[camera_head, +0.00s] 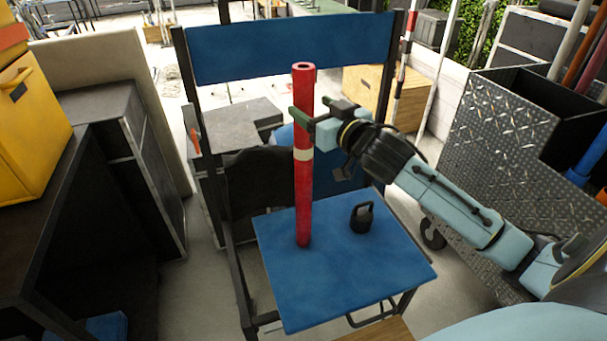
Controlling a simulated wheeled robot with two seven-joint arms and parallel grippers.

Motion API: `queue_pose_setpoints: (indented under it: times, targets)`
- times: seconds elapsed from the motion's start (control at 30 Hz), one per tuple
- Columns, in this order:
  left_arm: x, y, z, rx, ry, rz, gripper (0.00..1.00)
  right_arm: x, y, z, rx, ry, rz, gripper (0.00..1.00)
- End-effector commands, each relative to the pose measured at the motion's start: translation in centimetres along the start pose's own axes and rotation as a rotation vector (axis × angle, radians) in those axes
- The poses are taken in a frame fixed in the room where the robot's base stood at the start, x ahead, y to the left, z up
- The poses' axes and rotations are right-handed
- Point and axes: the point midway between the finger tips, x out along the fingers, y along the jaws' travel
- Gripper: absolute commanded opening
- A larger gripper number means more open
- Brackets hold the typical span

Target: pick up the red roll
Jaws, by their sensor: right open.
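The red roll (304,195) is a long tube with a pale band around its middle and a hollow top. It stands upright on the blue seat (340,290) of a folding chair. My right gripper (309,109) is open at the roll's upper part, coming in from the right. One finger crosses in front of the roll; the other shows by its right side. I cannot tell whether they touch it. My left gripper is out of view.
A black kettlebell-shaped weight (362,217) sits on the seat, right of the roll. The chair's blue backrest (290,48) rises behind. A diamond-plate metal cart (495,140) stands right. A dark cabinet (90,150) and a yellow case (35,125) are left.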

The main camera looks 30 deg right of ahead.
Motion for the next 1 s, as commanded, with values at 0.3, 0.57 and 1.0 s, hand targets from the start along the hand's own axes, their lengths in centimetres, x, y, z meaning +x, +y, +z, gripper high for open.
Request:
queue_pose_setpoints:
  times: [0.3, 0.57, 1.0]
  targets:
    - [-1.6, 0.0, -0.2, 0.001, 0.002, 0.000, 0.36, 3.3, -0.6, -1.4, -0.001, 0.001, 0.001, 0.66]
    - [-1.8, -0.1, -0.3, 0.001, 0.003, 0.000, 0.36, 5.2, -0.6, -1.0, 0.001, -0.001, 0.001, 0.66]
    - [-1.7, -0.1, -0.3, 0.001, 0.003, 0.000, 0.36, 5.1, -0.6, -0.9, 0.000, -0.001, 0.001, 0.34]
